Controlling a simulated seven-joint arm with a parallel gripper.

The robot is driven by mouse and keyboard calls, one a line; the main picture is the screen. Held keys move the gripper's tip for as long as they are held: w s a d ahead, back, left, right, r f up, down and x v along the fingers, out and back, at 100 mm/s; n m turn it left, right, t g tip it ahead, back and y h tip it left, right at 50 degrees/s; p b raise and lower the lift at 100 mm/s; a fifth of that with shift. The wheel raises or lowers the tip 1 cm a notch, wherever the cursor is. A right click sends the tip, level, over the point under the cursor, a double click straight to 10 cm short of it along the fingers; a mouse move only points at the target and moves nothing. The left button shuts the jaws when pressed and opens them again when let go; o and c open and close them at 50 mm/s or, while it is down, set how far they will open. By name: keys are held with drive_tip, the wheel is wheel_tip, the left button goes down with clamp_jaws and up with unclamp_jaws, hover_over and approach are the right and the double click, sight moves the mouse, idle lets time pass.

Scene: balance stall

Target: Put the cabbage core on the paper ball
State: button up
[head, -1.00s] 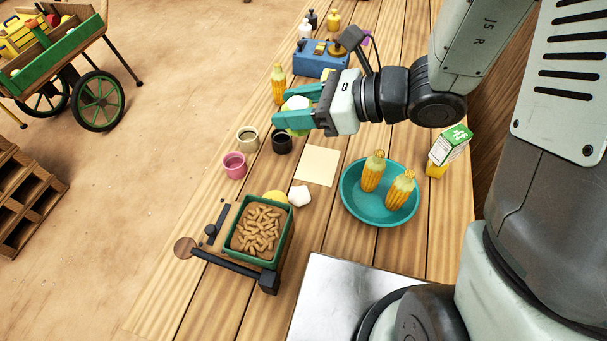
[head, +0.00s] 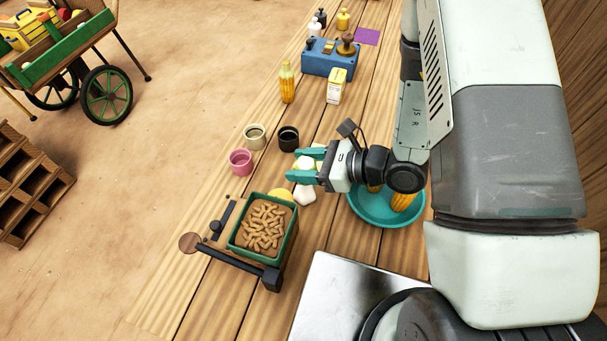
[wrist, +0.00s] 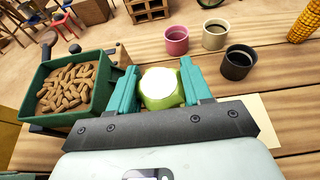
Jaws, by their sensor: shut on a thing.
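My gripper (head: 303,164) is shut on the cabbage core, a pale green piece with a white top. The cabbage core (wrist: 161,89) sits between the two teal fingers in the wrist view, and a little of it shows between them in the head view. The paper ball (head: 304,196) is a small white crumpled lump on the table, just in front of the fingers in the head view. I cannot make it out in the wrist view, where the core and gripper may hide it.
A green tub of peanuts (head: 289,241) stands front left of the paper ball, with a yellow thing (head: 283,194) between. Pink (head: 240,162), beige (head: 255,137) and black (head: 288,138) cups stand behind. A teal bowl (head: 372,219) with corn is at right, partly behind my arm.

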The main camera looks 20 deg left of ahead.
drive_tip(key=shift+f, duration=2)
drive_tip(key=shift+f, duration=0.1)
drive_tip(key=o, duration=1)
drive_tip(key=shift+o, duration=0.2)
